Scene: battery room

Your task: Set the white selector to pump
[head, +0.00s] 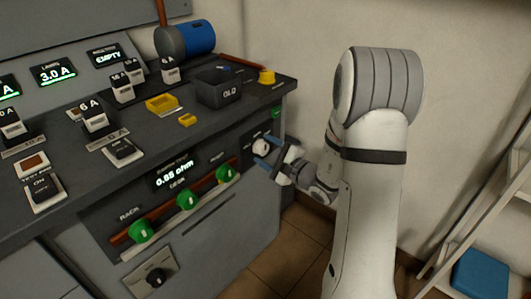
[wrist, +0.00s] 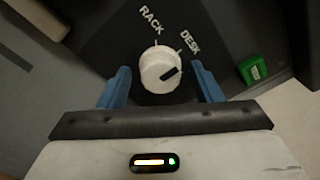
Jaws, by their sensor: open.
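The white selector (head: 261,147) is a round knob on the dark panel at the right end of the bench front. In the wrist view the white selector (wrist: 154,67) has a black pointer mark aimed right and slightly up, below the DESK tick. The labels RACK and DESK show above it; no pump label can be read. My gripper (head: 269,152) is open at the selector. In the wrist view its blue fingers (wrist: 161,68) stand on either side of the knob with gaps, apart from it.
A green tag (wrist: 254,68) lies right of the selector panel. Green knobs (head: 226,173) line the bench front to the left, under a 0.85 ohm display (head: 174,174). A black box (head: 218,88) and yellow parts (head: 162,104) sit on top. A white ladder (head: 480,215) stands at right.

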